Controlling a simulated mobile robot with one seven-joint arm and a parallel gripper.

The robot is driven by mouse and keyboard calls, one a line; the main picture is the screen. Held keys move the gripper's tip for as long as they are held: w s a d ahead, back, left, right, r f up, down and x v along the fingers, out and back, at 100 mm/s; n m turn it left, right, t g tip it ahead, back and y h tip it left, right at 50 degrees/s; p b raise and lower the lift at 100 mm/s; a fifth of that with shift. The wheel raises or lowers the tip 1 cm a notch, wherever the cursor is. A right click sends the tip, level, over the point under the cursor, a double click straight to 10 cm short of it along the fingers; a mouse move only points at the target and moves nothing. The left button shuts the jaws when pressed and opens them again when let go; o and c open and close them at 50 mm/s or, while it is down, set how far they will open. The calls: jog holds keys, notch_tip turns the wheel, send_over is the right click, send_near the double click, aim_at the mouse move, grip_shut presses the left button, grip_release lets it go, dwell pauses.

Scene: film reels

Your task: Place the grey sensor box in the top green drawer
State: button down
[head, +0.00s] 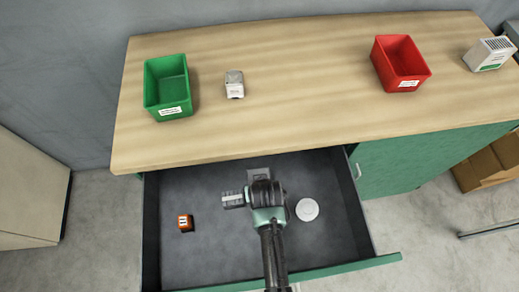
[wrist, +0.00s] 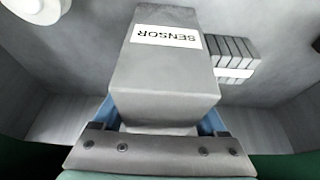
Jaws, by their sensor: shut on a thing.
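The grey sensor box (wrist: 165,75), with a white SENSOR label, is between the fingers of my gripper (wrist: 160,120), which is shut on it. In the head view, my gripper (head: 262,186) is over the open green drawer (head: 345,268), and a bit of the grey box (head: 258,174) shows just beyond it. The drawer has a dark grey inside. I cannot tell whether the box touches the drawer floor.
In the drawer lie a white disc (head: 307,209), a small orange block (head: 185,222) and a grey finned block (head: 233,199) close left of my gripper. A green bin (head: 167,88), a small grey-white item (head: 234,85) and a red bin (head: 399,63) stand on the wooden top (head: 290,100).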

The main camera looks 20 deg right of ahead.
jog(key=shift+f, duration=0.15)
jog(key=shift+c, duration=1)
grip_release()
jog(key=p+v, duration=0.2)
jog(key=v, duration=1)
